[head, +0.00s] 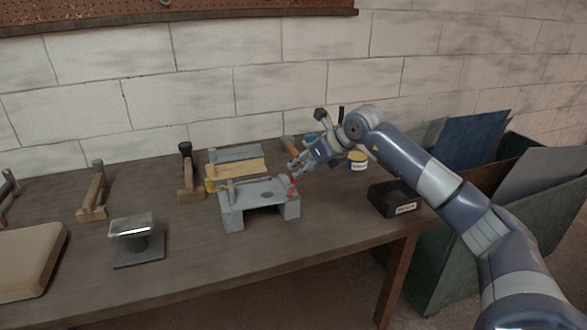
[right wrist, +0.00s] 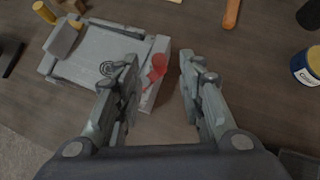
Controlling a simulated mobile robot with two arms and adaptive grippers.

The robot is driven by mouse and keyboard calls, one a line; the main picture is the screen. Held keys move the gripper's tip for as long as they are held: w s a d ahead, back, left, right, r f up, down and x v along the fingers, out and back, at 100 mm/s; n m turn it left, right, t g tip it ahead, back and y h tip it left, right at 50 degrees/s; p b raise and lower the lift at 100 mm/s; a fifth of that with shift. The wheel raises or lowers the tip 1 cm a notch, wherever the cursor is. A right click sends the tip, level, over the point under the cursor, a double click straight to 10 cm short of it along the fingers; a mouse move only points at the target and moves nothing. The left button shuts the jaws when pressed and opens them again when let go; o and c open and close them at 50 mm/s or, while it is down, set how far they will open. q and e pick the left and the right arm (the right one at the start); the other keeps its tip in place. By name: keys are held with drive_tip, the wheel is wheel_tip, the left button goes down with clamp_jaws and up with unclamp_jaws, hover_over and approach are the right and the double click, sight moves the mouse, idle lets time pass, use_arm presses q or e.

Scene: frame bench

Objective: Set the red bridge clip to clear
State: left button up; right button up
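The red bridge clip (head: 292,188) sits at the right end of the grey bridge-shaped frame (head: 233,217) on the bench. In the right wrist view the red clip (right wrist: 157,69) lies tilted along the right edge of the grey frame (right wrist: 93,62). My right gripper (head: 292,170) is just above that end of the frame. In the right wrist view its two fingers (right wrist: 158,62) are open, with the clip showing in the gap, nearer the left finger. I cannot tell whether a finger touches the clip. My left gripper is not in view.
A yellow tin (head: 357,162) and black tray (head: 393,200) stand to the right. A small stand (head: 139,250) is in front left. A green bin (head: 452,262) stands beyond the bench's right edge.

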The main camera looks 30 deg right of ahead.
sight(292, 183)
drive_tip(key=p+x, duration=0.1)
drive_tip(key=x, duration=0.5)
drive_tip(key=shift+w, duration=0.1)
drive_tip(key=shift+c, duration=1.1)
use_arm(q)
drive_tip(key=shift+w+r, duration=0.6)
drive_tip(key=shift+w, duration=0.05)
use_arm(e)
drive_tip(key=shift+a, duration=0.1)
clamp_jaws()
